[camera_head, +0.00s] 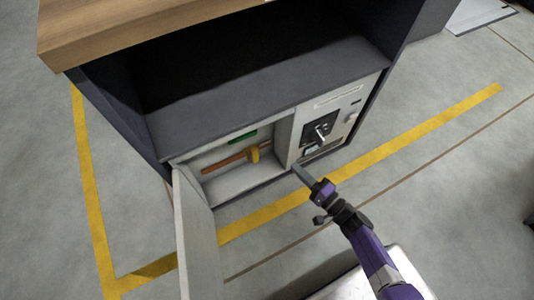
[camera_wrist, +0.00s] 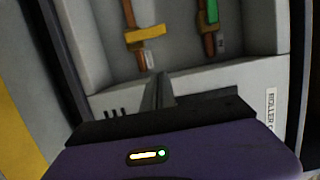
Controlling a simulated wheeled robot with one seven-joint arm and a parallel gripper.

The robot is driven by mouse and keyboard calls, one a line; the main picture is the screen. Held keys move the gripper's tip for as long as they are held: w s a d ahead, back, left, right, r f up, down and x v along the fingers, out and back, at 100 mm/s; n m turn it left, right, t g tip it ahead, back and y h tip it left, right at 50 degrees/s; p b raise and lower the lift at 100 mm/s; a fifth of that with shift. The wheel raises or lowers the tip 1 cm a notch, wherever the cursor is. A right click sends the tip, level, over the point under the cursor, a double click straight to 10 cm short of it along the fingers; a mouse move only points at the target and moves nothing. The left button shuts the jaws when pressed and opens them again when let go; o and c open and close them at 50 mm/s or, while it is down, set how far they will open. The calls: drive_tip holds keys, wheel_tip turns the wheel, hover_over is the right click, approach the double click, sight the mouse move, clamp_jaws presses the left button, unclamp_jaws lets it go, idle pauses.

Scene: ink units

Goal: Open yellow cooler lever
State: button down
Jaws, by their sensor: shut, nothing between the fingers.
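The yellow lever (camera_head: 254,155) sits on a copper pipe (camera_head: 224,163) inside the open compartment of the cabinet. In the wrist view the yellow lever (camera_wrist: 146,34) lies across its pipe, slightly tilted, above and a little left of my fingertips. My gripper (camera_head: 298,170) is at the front of the compartment's right side, apart from the lever. Its fingers (camera_wrist: 158,78) are shut together and hold nothing. A green lever (camera_wrist: 212,12) is on a second pipe to the right; its green part (camera_head: 242,137) shows further back in the head view.
The compartment door (camera_head: 198,240) hangs open at the left. A panel with a dark recess and handle (camera_head: 320,131) is right of the compartment. A wooden top (camera_head: 130,28) and grey shelf (camera_head: 270,88) lie above. Open floor with yellow lines (camera_head: 430,130) surrounds the cabinet.

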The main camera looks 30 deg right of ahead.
sight(255, 155)
drive_tip(key=shift+w, duration=0.1)
drive_tip(key=w+a+b, duration=0.5)
drive_tip(key=w+a, duration=0.1)
drive_tip(key=w, duration=0.3)
drive_tip(key=shift+w+a, duration=0.2)
drive_tip(key=shift+w, duration=0.05)
